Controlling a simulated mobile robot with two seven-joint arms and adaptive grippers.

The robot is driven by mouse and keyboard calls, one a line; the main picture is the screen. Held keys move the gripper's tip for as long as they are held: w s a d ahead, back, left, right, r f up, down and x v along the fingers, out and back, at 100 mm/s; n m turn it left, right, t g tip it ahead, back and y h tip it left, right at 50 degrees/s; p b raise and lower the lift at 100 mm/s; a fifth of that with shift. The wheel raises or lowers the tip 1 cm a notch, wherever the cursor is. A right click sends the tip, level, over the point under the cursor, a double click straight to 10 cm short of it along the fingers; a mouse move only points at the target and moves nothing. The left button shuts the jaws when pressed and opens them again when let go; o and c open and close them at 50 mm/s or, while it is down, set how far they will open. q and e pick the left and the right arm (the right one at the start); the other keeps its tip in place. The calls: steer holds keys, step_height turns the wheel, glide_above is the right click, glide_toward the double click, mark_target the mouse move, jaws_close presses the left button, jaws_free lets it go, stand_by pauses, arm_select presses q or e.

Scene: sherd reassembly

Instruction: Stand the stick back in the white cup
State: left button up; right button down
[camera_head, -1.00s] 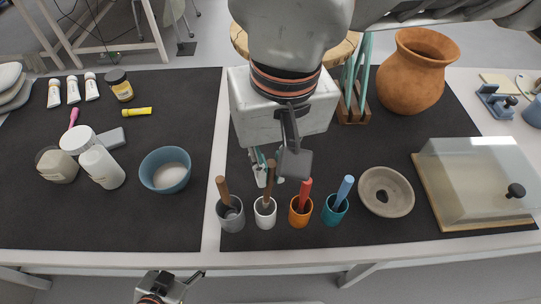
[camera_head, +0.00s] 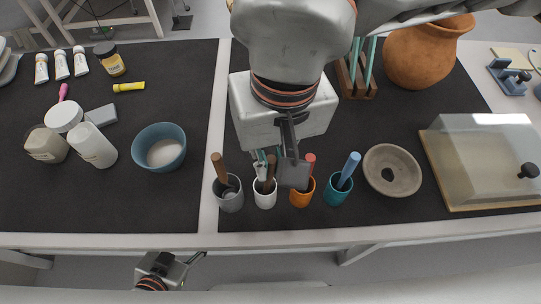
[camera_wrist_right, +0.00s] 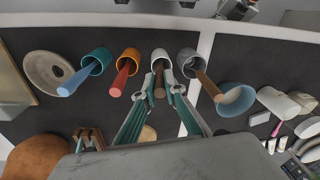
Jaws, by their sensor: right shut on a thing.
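The white cup (camera_head: 265,200) stands upright in a row of cups on the dark mat, between a grey cup (camera_head: 230,201) and an orange cup (camera_head: 302,197). A brown stick (camera_head: 270,174) rises from the white cup's mouth, leaning slightly; the cup's floor is hidden. My right gripper (camera_head: 264,166) is over the white cup and shut on this stick, partly covering it. In the right wrist view the stick (camera_wrist_right: 159,82) lies between the fingertips, in front of the white cup (camera_wrist_right: 161,59). My left gripper (camera_head: 190,262) is low, in front of the table; its jaw opening is unclear.
The grey cup holds another brown stick (camera_head: 219,168), close on the left. The orange cup holds a red stick (camera_head: 309,166); a teal cup (camera_head: 336,192) holds a blue one. A bowl with a hole (camera_head: 392,171) and a clear-covered box (camera_head: 480,165) stand to the right.

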steer(key=c, duration=2)
jaws_free()
steer(key=r, duration=1.2)
steer(key=shift+s+d, duration=0.25)
steer(key=shift+d, duration=0.15)
